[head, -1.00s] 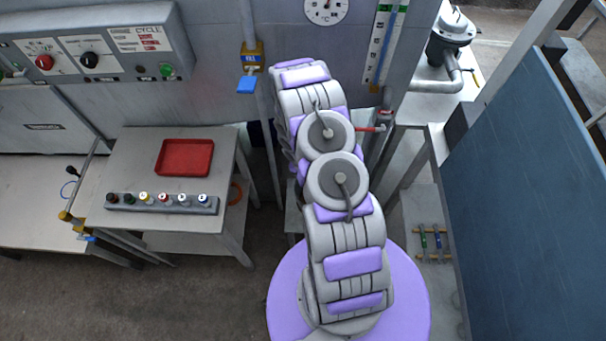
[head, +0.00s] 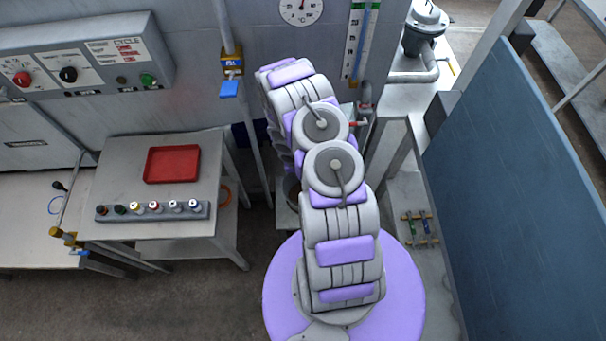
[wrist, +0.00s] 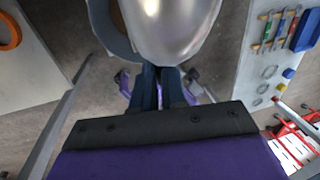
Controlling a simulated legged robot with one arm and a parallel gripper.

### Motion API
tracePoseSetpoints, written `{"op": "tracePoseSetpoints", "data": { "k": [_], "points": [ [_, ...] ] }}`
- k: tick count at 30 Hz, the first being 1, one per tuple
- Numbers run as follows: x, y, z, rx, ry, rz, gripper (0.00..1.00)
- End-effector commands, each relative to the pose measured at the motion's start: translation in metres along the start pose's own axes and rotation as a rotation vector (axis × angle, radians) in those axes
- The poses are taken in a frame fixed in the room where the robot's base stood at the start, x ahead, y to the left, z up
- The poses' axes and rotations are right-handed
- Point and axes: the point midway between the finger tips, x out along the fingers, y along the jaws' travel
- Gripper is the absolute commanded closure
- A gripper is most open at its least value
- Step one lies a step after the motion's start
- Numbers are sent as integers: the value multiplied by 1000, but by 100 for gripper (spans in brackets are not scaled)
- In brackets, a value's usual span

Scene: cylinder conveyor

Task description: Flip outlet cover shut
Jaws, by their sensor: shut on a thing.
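In the wrist view, my gripper (wrist: 161,72) has its two dark blue fingers close together. Their tips meet the lower edge of a shiny, rounded metal piece (wrist: 175,28), which looks like the outlet cover. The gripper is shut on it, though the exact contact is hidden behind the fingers. A blue-grey curved rim (wrist: 106,30) shows just left of the metal piece, with a brownish inside partly covered. In the head view, my arm hides both the gripper and the cover.
A side table (head: 125,172) at left holds a red tray (head: 172,164) and a rack of small bottles (head: 150,212). A control panel (head: 90,62) and a valve with a blue handle (head: 230,88) are on the back wall. A blue panel (head: 510,150) stands at right.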

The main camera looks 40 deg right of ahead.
Motion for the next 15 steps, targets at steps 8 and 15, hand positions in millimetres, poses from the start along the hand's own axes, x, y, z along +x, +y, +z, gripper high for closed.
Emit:
{"op": "tracePoseSetpoints", "data": {
  "k": [8,15],
  "points": [
    [0,0,0,-1,1,0,76],
    [0,0,0,0,1,0,62]
  ]
}}
